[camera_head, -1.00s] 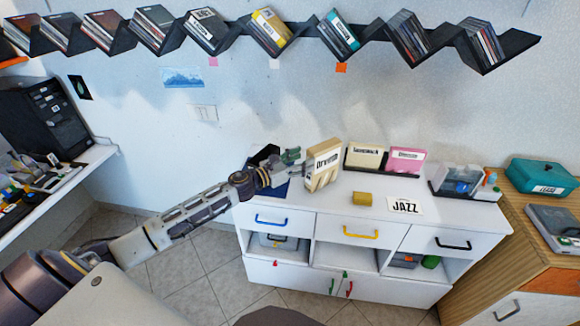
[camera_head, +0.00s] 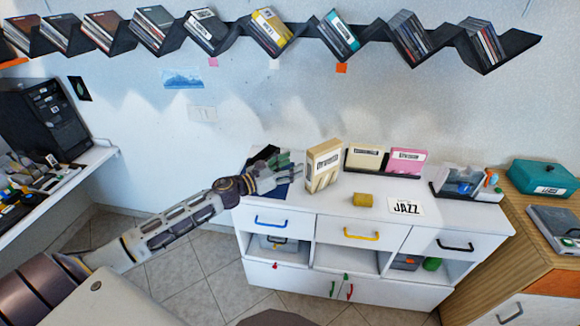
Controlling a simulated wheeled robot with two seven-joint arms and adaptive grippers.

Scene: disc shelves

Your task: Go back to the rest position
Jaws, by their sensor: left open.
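My left arm reaches in from the lower left. My left gripper (camera_head: 284,173) is open and empty over the left end of the white cabinet top (camera_head: 345,205). It is a little left of a cream box (camera_head: 323,166) that stands upright, and it looks apart from that box. My right gripper is not in view.
A second cream box (camera_head: 366,158) and a pink box (camera_head: 407,160) stand at the cabinet's back. A yellow block (camera_head: 363,200) and a JAZZ card (camera_head: 405,206) lie in front. A black zigzag disc shelf (camera_head: 371,39) runs along the wall. Floor tiles (camera_head: 190,275) are clear.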

